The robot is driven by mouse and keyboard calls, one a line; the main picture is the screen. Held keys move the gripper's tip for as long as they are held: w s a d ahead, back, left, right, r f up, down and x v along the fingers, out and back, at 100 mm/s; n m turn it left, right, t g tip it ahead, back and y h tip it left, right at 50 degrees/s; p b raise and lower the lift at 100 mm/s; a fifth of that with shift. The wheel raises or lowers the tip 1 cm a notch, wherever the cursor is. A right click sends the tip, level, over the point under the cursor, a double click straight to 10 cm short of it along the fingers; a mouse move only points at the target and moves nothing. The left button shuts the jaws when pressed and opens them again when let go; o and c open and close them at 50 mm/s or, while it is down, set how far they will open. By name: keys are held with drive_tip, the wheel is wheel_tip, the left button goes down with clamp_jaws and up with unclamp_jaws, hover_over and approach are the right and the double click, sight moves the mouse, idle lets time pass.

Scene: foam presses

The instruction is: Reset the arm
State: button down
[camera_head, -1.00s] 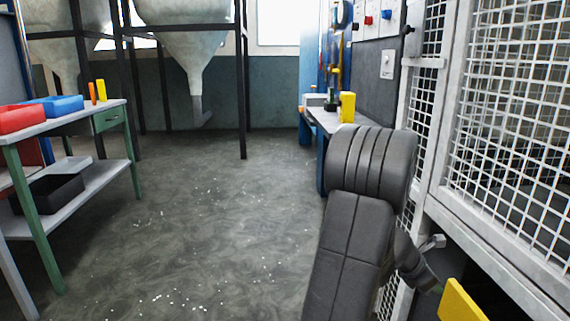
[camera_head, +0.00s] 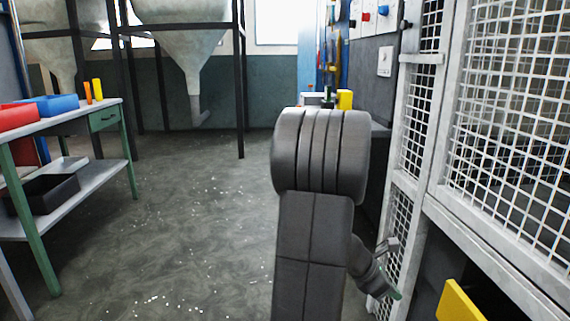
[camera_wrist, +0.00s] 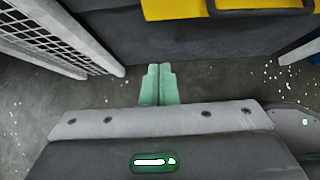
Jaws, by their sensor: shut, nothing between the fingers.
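My gripper (camera_wrist: 159,84) shows in the wrist view with its two pale green fingers together and nothing between them. Below the fingers, bare grey floor and a dark panel show. In the head view my arm stands up in the middle, and the gripper (camera_head: 394,293) is low at the right of it, partly hidden behind my arm. It is beside the white mesh fence and apart from the yellow part at the lower right.
The white mesh guard (camera_head: 515,130) stands close on the right, with a yellow part (camera_head: 458,303) below it. A green-legged table (camera_head: 112,103) with red (camera_head: 15,117) and blue (camera_head: 58,103) bins is at the left. Hoppers (camera_head: 185,50) stand behind. The floor between is clear, with white bits scattered.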

drive_tip(key=s+a+r+p, duration=0.1)
drive_tip(key=a+r+p, duration=0.1)
drive_tip(key=a, duration=1.2)
drive_tip(key=shift+a+r+p, duration=0.25)
drive_tip(key=shift+a+p, duration=0.05)
drive_tip(key=shift+p, duration=0.3)
drive_tip(key=shift+s, duration=0.1)
